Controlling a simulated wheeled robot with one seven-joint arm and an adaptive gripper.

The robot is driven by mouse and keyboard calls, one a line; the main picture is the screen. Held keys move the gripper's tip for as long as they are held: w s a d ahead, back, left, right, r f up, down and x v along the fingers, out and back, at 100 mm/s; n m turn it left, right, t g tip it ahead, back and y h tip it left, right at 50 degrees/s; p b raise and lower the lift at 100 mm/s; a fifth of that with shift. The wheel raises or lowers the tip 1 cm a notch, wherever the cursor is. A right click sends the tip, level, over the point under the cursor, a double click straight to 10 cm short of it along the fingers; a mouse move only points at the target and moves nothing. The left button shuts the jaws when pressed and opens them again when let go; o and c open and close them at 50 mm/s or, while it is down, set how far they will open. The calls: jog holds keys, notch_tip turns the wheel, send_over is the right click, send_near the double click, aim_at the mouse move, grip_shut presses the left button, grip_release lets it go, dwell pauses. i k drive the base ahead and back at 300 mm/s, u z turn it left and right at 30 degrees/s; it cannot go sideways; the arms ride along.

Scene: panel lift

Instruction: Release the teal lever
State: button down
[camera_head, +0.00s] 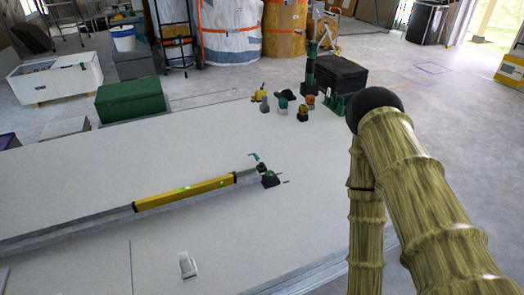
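A small teal lever (254,157) sticks up at the right end of a long pole-like tool that lies on the pale flat surface. Beside it is a dark green and black part (270,180) with a thin rod pointing right. A yellow body (184,193) forms the middle of the tool, and a grey metal length (75,227) runs from it to the left edge. The lever looks raised at an angle, but it is too small to tell its exact setting. My gripper is not in view, and nothing is seen touching the lever.
Thick bamboo-textured poles with a black round end (375,103) fill the right side. Several small tools stand at the back near a black case (337,76). A green box (131,100) is at back left. A small white piece (187,265) lies in front. The pale panel (240,230) around the lever is mostly clear.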

aim_at(261, 165)
jog(key=u, duration=2.25)
jog(key=k, duration=1)
jog(key=z, duration=1.05)
jog(key=i, duration=0.45)
